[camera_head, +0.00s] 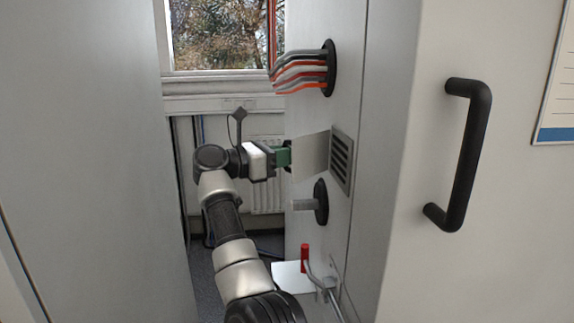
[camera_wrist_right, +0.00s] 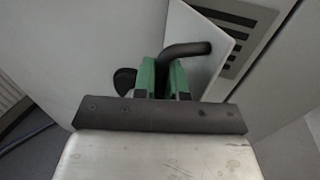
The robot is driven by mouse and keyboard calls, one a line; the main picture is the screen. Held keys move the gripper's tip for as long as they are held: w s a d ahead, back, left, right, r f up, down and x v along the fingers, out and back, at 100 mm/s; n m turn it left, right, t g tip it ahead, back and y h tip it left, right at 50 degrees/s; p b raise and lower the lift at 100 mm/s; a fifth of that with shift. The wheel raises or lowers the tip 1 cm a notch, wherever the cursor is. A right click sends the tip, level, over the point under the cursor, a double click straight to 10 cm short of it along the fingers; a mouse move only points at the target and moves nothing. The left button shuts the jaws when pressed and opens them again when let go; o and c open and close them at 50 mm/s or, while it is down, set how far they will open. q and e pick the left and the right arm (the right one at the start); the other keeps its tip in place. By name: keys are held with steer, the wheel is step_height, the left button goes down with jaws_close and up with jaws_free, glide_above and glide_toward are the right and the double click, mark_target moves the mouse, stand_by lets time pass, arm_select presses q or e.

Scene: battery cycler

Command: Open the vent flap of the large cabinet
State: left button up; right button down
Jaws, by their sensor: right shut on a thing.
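The vent flap (camera_head: 311,153) is a light grey plate on the side of the large cabinet (camera_head: 395,150). It stands swung out from the wall, and the dark slots of the vent grille (camera_head: 342,160) show beside it. The flap also shows in the right wrist view (camera_wrist_right: 200,35), with a black bent handle (camera_wrist_right: 188,48) on it. My right gripper (camera_head: 285,157) is at the flap's outer side, its green fingers shut on the handle, seen in the wrist view (camera_wrist_right: 162,76). The exact contact is partly hidden. My left gripper is not in view.
Above the vent, a bundle of cables (camera_head: 300,73) enters the cabinet. Below it are a black round fitting with a grey stub (camera_head: 320,202) and a red-handled lever (camera_head: 305,258). A big black door handle (camera_head: 468,155) is at right. A grey panel (camera_head: 85,160) bounds the narrow gap at left.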

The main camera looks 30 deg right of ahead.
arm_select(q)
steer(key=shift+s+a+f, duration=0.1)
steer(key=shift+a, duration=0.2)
arm_select(e)
steer(key=shift+w+d, duration=0.3)
steer(key=shift+w, duration=0.5)
steer(key=c, duration=1.2)
jaws_free()
arm_select(q)
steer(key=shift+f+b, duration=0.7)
steer(key=shift+b, duration=0.1)
arm_select(e)
steer(key=a, duration=0.7)
steer(key=w+a, duration=0.1)
steer(key=a, duration=0.2)
steer(key=shift+a, duration=0.35)
